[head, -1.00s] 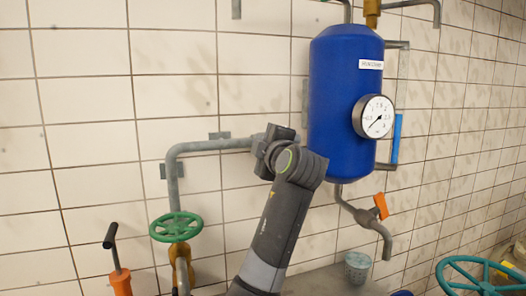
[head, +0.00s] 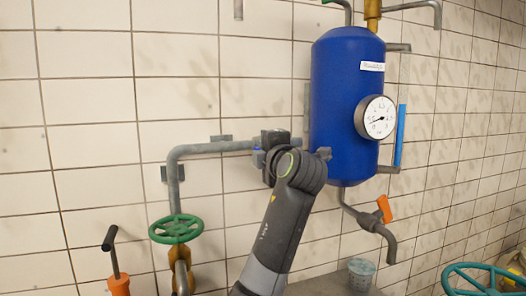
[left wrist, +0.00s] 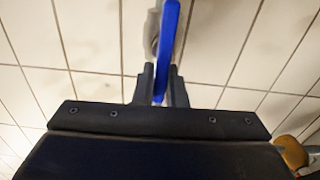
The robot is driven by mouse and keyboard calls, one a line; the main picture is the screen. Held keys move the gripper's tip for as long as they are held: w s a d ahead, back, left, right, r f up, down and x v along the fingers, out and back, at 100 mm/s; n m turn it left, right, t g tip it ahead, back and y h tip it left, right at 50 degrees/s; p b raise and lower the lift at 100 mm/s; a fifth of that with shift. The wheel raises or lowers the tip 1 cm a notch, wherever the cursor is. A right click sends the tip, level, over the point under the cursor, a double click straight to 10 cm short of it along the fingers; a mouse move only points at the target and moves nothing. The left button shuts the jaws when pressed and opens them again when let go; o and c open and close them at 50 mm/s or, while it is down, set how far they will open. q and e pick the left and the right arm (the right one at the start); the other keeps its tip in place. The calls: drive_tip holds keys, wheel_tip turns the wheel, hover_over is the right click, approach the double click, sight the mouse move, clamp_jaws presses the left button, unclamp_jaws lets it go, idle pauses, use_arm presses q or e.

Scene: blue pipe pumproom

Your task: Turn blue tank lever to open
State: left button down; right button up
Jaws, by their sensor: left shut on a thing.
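The blue tank (head: 335,90) hangs on the tiled wall, with a round gauge (head: 376,117) on its front. My left gripper (head: 270,150) is at the grey pipe just left of the tank. Its jaws are largely hidden behind my own wrist in the head view. A small blue piece of the lever (head: 259,158) shows beside them. In the left wrist view, the blue lever (left wrist: 168,40) runs between the two dark fingers of the left gripper (left wrist: 161,88), which are shut on it. A grey valve body shows behind the lever. My right gripper is not in view.
A green handwheel (head: 176,229) sits on the pipe at lower left, by an orange-based black handle (head: 115,265). An orange tap lever (head: 384,208) is below the tank. A vertical blue bar (head: 400,135) is on its right. A grey cup (head: 361,271) stands below.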

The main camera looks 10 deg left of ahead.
use_arm(q)
drive_tip(key=shift+f, duration=0.1)
drive_tip(key=c, duration=1.5)
unclamp_jaws()
